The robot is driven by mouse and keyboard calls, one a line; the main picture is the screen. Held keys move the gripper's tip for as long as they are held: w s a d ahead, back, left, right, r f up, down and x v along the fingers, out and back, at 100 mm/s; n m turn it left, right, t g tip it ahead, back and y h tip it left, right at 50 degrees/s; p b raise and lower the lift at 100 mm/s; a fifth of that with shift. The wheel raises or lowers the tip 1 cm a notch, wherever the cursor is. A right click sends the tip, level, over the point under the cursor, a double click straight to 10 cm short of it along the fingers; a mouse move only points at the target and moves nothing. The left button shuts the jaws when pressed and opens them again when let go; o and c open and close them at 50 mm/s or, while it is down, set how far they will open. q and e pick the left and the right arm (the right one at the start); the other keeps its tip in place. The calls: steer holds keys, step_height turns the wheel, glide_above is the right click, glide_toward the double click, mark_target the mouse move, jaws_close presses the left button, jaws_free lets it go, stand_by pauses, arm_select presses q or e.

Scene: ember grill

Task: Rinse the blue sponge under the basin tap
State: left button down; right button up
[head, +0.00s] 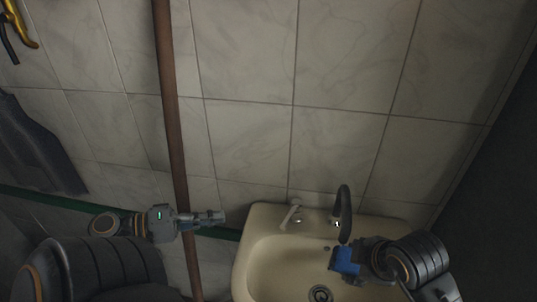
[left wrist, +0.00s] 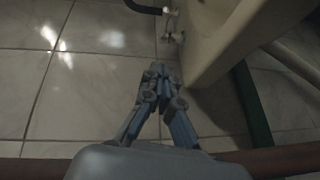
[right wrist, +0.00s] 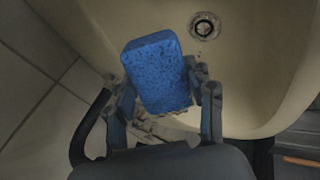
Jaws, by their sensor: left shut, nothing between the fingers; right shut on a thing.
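The blue sponge (head: 346,260) is in my right gripper (head: 362,258), over the cream basin (head: 262,250). In the right wrist view the sponge (right wrist: 158,72) sits between the two fingers of my right gripper (right wrist: 165,100). The dark curved tap spout (head: 344,212) rises at the back of the basin, just behind and above the sponge. A light lever (head: 290,213) stands left of the spout. No water is seen running. My left gripper (head: 222,217) is shut and empty, left of the basin; its closed fingers show in the left wrist view (left wrist: 160,72).
The drain (right wrist: 205,27) is open at the basin's bottom. A brown vertical pipe (head: 172,120) runs up the tiled wall (head: 345,60) behind my left gripper. A green pipe (head: 50,200) runs low along the wall. A dark panel (head: 500,170) stands at the right.

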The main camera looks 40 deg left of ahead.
arm_select(q)
glide_toward(291, 215)
steer(key=w, duration=0.1)
steer(key=w+a, duration=0.1)
steer(key=w, duration=0.1)
steer(key=shift+a+f, duration=0.2)
steer(key=shift+w+d+f, duration=0.15)
steer(key=shift+d, duration=0.45)
steer(key=shift+w+d+f, duration=0.1)
steer(key=shift+d+f, duration=0.05)
steer(key=shift+d, duration=0.4)
steer(key=shift+w+d+f, duration=0.1)
steer(key=shift+w+d, duration=0.05)
steer(key=shift+d, duration=0.4)
steer(key=shift+d, duration=0.1)
